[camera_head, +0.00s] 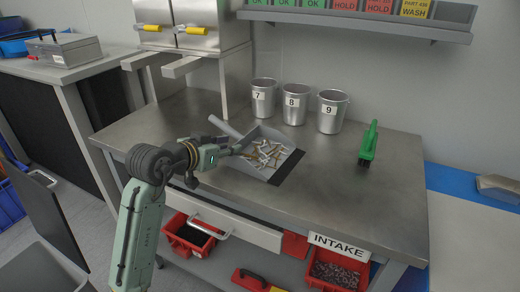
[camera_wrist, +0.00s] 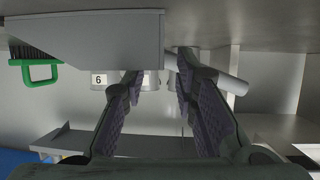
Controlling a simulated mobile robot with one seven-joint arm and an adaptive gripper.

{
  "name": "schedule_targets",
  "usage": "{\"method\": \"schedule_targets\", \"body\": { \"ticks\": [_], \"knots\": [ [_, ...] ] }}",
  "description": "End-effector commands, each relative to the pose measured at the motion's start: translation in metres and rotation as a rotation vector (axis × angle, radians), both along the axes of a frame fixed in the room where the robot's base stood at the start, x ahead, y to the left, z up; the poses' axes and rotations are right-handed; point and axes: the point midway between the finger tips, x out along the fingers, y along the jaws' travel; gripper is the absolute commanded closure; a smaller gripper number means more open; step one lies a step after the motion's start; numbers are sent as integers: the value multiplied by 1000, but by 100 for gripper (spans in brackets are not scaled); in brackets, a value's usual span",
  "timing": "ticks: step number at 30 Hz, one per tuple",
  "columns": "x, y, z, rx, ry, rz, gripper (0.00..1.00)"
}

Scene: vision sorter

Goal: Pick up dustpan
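The grey dustpan (camera_head: 248,168) lies on the steel table with several small white and tan parts in it. Its round grey handle (camera_head: 224,126) sticks out to the back left. My gripper (camera_head: 236,149) is at the dustpan's left side, near the handle. In the wrist view the fingers of my gripper (camera_wrist: 159,72) are apart. The dustpan (camera_wrist: 85,38) fills the upper left there, and its handle (camera_wrist: 231,83) shows beyond the right finger. That finger hides part of the handle. I cannot tell whether the fingertips touch it.
A green brush (camera_head: 368,145) is at the right. A steel cabinet (camera_head: 199,45) is at the back left. The table's front right is clear.

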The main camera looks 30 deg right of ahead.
Motion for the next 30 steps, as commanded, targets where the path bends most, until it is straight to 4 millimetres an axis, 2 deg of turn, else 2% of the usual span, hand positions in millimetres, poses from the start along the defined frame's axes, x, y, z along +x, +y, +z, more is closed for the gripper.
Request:
{"method": "schedule_targets", "body": {
  "ticks": [6,14,25,30],
  "knots": [
    [13,-19,-8,0,0,1,73],
    [14,-20,-10,-1,-1,1,74],
    [14,-20,-10,-1,-1,1,99],
    [14,-20,-10,-1,-1,1,100]
  ]
}}
